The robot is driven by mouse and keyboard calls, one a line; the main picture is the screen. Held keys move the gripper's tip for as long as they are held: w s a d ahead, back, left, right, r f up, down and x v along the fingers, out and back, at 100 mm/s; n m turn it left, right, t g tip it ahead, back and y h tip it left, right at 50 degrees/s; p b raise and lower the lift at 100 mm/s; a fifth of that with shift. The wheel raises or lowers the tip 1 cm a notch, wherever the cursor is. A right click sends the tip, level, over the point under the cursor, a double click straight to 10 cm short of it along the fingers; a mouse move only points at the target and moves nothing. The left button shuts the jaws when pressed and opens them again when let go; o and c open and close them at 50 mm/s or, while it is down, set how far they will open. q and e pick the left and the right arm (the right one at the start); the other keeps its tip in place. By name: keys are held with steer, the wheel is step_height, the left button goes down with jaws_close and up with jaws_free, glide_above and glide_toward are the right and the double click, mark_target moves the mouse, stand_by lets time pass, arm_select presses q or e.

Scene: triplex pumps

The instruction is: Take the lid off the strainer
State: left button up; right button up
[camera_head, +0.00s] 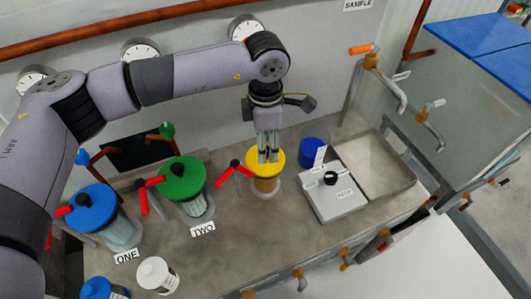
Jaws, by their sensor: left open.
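A vessel with a round yellow lid (252,168) and an amber body stands on the grey bench, the lid on top. My left gripper (268,158) points straight down over the yellow lid, its fingers at or just above the lid top; whether they touch is unclear. The fingers are open and hide part of the lid's middle. Two similar clear vessels stand to the left, one with a green lid (181,178) by the label TWO and one with a blue lid (90,208) by the label ONE. No visible label names the strainer. My right gripper is not in view.
Red valve handles (236,170) stand beside the vessels. A white box with a black knob (335,200), a blue cup (314,150) and a shallow tray (408,176) lie to the right. A white jar (157,274) is at the front left. Bare bench lies in front of the yellow-lidded vessel.

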arm_select(q)
steer(key=shift+w+f, duration=0.1)
steer(key=shift+f, duration=1.2)
steer(key=shift+c, duration=0.5)
jaws_close()
